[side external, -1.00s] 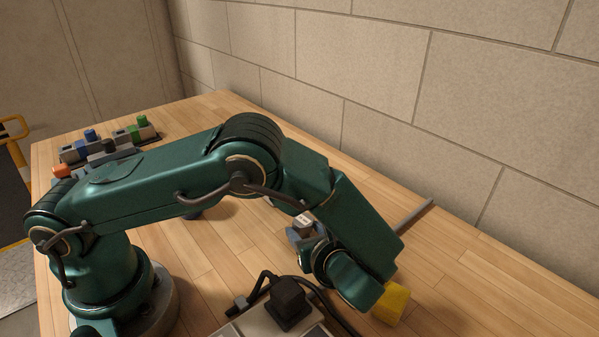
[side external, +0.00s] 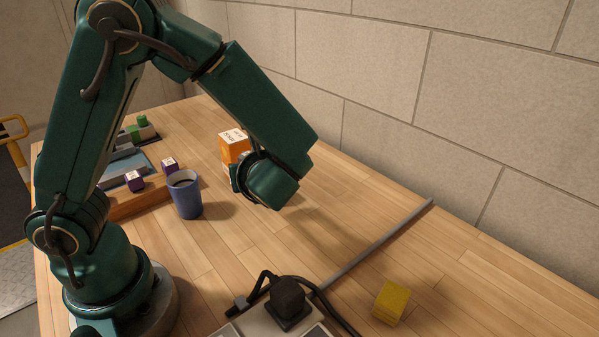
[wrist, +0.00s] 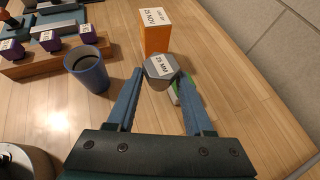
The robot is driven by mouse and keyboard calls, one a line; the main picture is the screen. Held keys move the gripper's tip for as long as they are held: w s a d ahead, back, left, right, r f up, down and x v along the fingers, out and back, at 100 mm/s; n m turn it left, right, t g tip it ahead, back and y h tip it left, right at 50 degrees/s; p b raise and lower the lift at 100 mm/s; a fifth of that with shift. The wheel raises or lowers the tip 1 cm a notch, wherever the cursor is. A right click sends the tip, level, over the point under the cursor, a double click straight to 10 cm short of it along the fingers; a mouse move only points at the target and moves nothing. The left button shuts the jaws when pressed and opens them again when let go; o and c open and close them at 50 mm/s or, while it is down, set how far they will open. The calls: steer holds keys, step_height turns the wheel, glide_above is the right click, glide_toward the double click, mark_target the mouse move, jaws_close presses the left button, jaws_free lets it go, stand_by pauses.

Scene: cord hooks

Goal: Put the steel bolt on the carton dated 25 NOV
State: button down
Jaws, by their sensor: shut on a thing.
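In the wrist view my gripper (wrist: 158,80) is shut on the steel bolt (wrist: 159,66), a grey hexagonal head with a white label that seems to read "25 MM". The orange carton (wrist: 156,39) stands just beyond it; its white top label reads 25 NOV. It also shows in the side view (side external: 234,148), behind my wrist. The bolt looks apart from the carton, but the gap is hard to judge. In the side view my wrist hides the fingers and the bolt.
A blue cup (wrist: 87,72) with dark contents stands left of my gripper. Purple labelled blocks (wrist: 52,41) sit on a wooden rack (wrist: 30,66). A green and white thing (wrist: 174,95) is partly hidden under the bolt. A yellow block (side external: 391,301) and grey rod (side external: 375,243) lie front right.

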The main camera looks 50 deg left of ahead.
steer(key=shift+a+r, duration=0.1)
steer(key=shift+a, duration=0.05)
steer(key=w+a+r+m+t+h, duration=0.15)
steer(key=a+r+m+t, duration=0.35)
steer(key=a, duration=0.5)
steer(key=s+a+r+n+g+y, duration=0.1)
steer(key=s+a+r+n+g, duration=0.3)
steer(key=s+a+r, duration=0.4)
glide_above(234, 139)
step_height(234, 139, down, 8)
steer(key=shift+f, duration=2.05)
steer(key=shift+f, duration=0.1)
